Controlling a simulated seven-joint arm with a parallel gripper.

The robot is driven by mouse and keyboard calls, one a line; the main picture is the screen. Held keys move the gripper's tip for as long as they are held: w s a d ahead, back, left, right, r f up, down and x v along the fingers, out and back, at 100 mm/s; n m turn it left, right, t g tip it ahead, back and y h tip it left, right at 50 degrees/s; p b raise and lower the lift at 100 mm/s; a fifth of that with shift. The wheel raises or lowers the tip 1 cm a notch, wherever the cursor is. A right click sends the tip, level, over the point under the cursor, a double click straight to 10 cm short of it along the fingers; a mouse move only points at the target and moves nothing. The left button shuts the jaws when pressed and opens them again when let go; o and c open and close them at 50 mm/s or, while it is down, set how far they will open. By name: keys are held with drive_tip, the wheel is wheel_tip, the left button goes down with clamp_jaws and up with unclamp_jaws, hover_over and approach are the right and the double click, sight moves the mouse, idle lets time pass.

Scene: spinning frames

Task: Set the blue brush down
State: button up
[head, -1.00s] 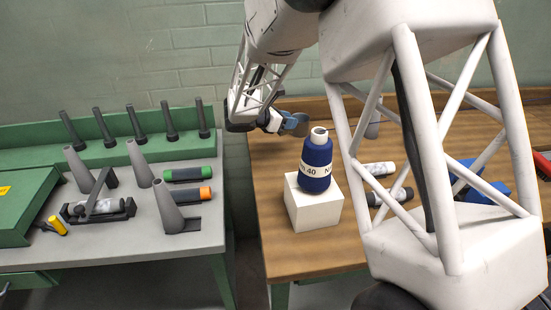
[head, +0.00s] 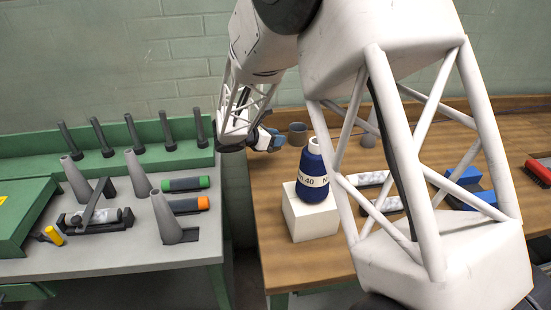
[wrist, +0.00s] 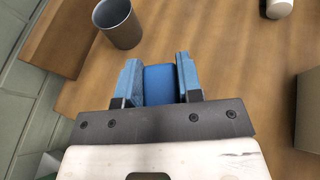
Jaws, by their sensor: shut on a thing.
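My gripper (wrist: 158,82) is shut on a blue piece, taken as the blue brush (wrist: 159,86), which sits between its two blue fingers in the wrist view. Only a short, smooth part of the brush shows; its bristles are hidden. In the head view my gripper (head: 270,141) is small, at the left back part of the wooden table (head: 275,262), left of a grey cup. Whether the brush touches the table cannot be told.
The grey cup (head: 298,133) stands close by, also in the wrist view (wrist: 119,24). A blue bottle (head: 313,175) stands on a white block (head: 310,216) in front. A red brush (head: 538,173) lies far right. Left is a grey bench (head: 130,252) with several cones and pegs.

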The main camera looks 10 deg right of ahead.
drive_tip(key=shift+f, duration=1.8)
drive_tip(key=shift+f, duration=1.9)
drive_tip(key=shift+f, duration=0.1)
drive_tip(key=o, duration=0.9)
drive_tip(key=v, duration=1.2)
